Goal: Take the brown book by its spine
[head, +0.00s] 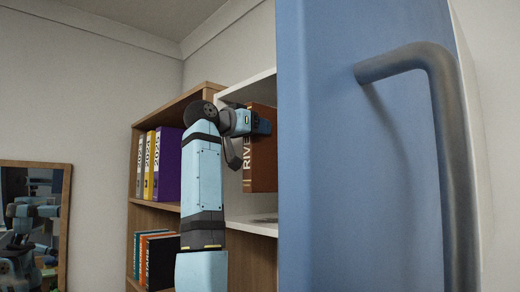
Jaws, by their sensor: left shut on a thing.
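The brown book (262,178) stands upright in a white shelf compartment, with white letters starting "RIVE" on its spine. My left gripper (261,124) is at the upper part of the book and is shut on it. The gripper and wrist hide part of the spine. The fingertips are small and partly hidden. The blue door hides what lies farther right. My right gripper is not in view.
A large blue door (330,180) with a grey bar handle (440,120) fills the right foreground, close to the book. A wooden bookcase (155,204) left of my arm holds binders (167,165) above and several books (150,255) below. A framed mirror (66,190) is at far left.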

